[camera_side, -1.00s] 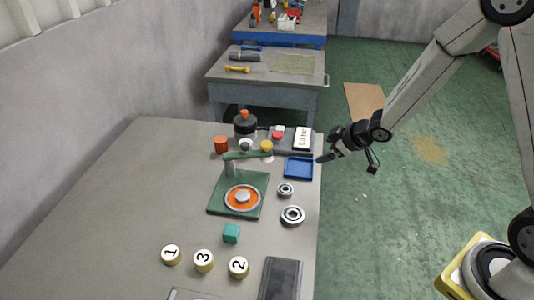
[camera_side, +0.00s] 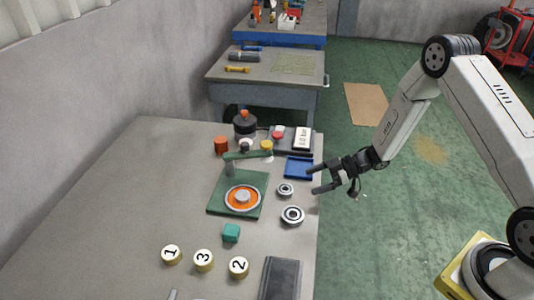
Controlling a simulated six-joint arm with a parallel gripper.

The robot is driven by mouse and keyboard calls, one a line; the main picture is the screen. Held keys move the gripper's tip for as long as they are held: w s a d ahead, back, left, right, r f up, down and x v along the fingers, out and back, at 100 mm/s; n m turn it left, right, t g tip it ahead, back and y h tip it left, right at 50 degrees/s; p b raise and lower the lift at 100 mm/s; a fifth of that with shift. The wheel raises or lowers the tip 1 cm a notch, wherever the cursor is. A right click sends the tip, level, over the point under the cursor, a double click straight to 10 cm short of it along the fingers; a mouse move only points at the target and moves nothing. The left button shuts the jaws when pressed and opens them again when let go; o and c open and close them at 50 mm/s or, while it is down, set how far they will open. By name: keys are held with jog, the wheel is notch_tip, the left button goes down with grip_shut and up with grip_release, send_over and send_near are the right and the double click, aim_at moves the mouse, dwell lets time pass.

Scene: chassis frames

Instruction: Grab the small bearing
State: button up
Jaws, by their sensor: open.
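The small bearing (camera_side: 285,190), a metallic ring with a dark centre, lies flat on the grey table near its right edge. A larger bearing (camera_side: 292,215) lies just in front of it. My gripper (camera_side: 311,180) is open and empty, its two fingers pointing left toward the small bearing from the right side of the table edge. The fingertips are apart from the bearing; their exact height above the table is hard to tell.
A blue tray (camera_side: 299,167) sits behind the small bearing. A green plate (camera_side: 218,208) with an orange disc stands to the left.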

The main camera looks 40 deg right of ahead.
aim_at(287, 189)
jog(key=shift+x, duration=3.95)
jog(key=shift+w+r, duration=0.1)
jog(key=shift+r, duration=0.05)
jog(key=c, duration=1.3)
jog(key=shift+c, duration=0.2)
jog(key=shift+r, duration=0.15)
jog(key=shift+r, duration=0.75)
jog(key=s+d+r, duration=0.1)
jog(key=s+r, duration=1)
jog(key=s, duration=0.3)
jog(key=shift+d, duration=0.3)
jog(key=shift+r, duration=0.1)
